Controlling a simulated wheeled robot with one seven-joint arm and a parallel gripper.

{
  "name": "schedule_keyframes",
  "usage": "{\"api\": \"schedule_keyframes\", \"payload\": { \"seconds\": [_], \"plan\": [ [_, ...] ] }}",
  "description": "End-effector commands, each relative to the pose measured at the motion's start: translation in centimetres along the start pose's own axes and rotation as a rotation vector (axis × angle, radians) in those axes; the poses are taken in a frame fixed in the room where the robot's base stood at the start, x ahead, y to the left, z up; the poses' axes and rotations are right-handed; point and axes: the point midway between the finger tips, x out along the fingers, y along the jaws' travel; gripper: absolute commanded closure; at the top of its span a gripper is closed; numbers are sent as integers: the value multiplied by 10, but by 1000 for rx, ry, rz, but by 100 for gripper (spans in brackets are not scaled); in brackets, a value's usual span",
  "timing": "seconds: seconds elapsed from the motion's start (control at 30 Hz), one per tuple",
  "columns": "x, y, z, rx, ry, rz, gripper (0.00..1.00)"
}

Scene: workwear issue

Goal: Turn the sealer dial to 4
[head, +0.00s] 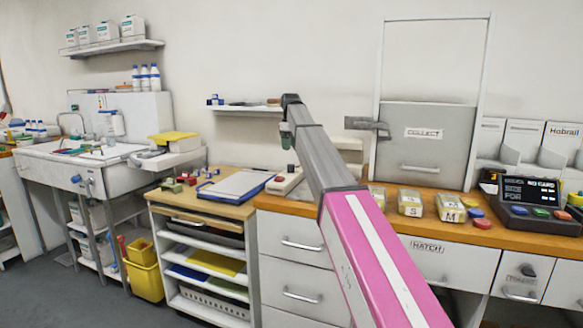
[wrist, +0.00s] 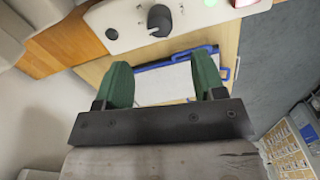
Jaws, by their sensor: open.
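The sealer (wrist: 130,16) is a white body at the top of the wrist view. A dark dial knob (wrist: 159,20) sits on its face; the scale marks and the number it points to are too small to read. The sealer (head: 284,186) also shows in the head view on the wooden counter, partly behind my arm, with its dial not clear. My gripper (wrist: 164,82) has two green fingers spread wide with nothing between them. The dial is beyond the fingertips, apart from them. In the head view my gripper (head: 287,137) hangs above the sealer.
A black round part (wrist: 111,33) and a green light (wrist: 211,2) flank the dial. A blue clipboard (head: 240,185) lies on the trolley left of the sealer. Labelled blocks (head: 410,203) and a card terminal (head: 538,203) stand right of my arm.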

Motion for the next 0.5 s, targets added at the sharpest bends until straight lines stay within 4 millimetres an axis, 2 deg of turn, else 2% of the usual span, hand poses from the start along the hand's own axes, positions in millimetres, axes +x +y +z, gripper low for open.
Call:
{"api": "schedule_keyframes", "payload": {
  "seconds": [0.3,0.5],
  "plan": [
    [55,-1,1,3,0,0,37],
    [83,0,1,3,1,1,37]
  ]
}}
